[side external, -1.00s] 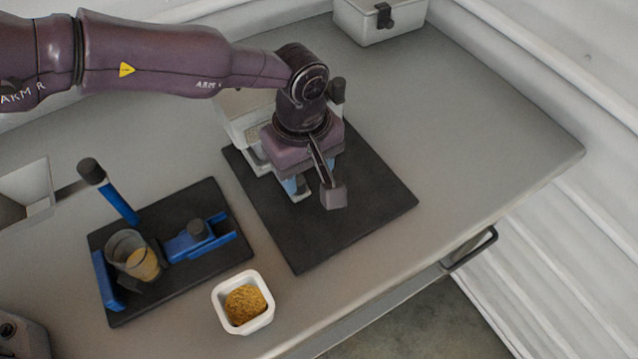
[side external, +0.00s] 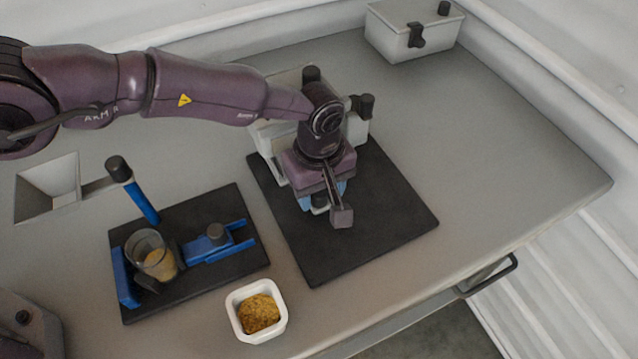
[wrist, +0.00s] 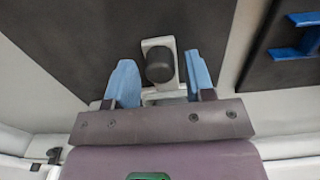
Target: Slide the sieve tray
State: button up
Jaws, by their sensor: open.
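A pale grey hopper unit (side external: 263,140) stands at the back of the large dark mat in the side external view, partly hidden by my arm. In the wrist view, a dark round knob (wrist: 158,65) sits on a pale bracket. I take it to be the sieve tray's handle; the rest of the tray is hidden. My gripper (side external: 323,200) points down over the mat in front of the unit. In the wrist view, my open gripper (wrist: 161,75) has one blue finger on each side of the knob, with visible gaps.
A smaller dark board (side external: 205,270) at left carries blue fixtures and a clear cup (side external: 152,256) with tan material. A white tub (side external: 257,311) of brown granules stands near the front edge. A grey lidded box (side external: 412,35) stands at the back. The right tabletop is clear.

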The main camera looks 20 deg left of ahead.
jog(key=c, duration=0.6)
jog(key=shift+d, duration=0.1)
jog(key=shift+s+d, duration=3.4)
jog(key=shift+d, duration=0.05)
jog(key=o, duration=0.6)
jog(key=shift+r, duration=0.1)
notch_tip(320, 180, up, 7)
